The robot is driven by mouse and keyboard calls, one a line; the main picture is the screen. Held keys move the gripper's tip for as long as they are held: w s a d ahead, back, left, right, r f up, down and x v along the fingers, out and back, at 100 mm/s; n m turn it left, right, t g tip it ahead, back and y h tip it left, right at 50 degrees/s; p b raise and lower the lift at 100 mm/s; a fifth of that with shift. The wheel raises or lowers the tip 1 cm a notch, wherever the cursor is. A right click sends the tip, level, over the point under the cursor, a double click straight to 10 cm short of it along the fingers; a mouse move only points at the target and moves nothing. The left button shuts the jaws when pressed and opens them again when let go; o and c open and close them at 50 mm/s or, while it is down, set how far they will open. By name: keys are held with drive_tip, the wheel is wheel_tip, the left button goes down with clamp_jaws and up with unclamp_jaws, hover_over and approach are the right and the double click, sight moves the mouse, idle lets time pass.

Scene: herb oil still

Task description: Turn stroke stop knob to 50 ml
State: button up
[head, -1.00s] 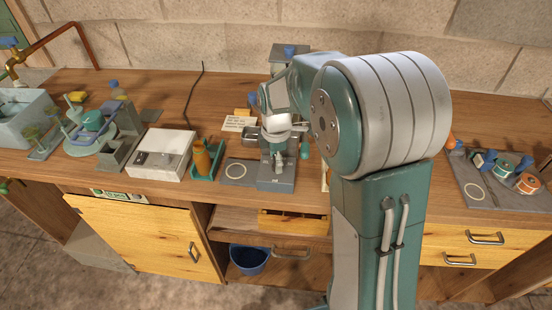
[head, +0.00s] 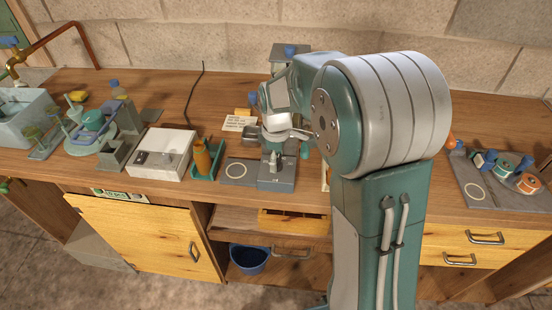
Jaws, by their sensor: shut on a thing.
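A small grey apparatus (head: 277,182) stands at the front edge of the wooden bench, just left of my arm. My gripper (head: 278,140) points down at the top of this apparatus and is shut on its stroke stop knob. The knob is covered by the gripper, and I cannot read its scale or setting. A pale part of the gripper sticks out to the right. A dark teal piece shows just below the gripper, above the grey base.
Left of the apparatus are a grey plate with a ring mark (head: 240,172), an orange bottle (head: 202,158) in a green holder and a white box (head: 160,153). A note card (head: 236,123) lies behind. A grey mat (head: 490,190) with spools lies right. My arm hides the bench's middle right.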

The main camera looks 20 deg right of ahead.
drive_tip(key=m, duration=0.5)
drive_tip(key=shift+w+m, duration=0.1)
drive_tip(key=shift+m, duration=0.3)
drive_tip(key=m, duration=0.4)
drive_tip(key=shift+m, duration=0.7)
drive_tip(key=o, duration=0.9)
drive_tip(key=shift+c, duration=0.2)
wheel_tip(320, 180, up, 12)
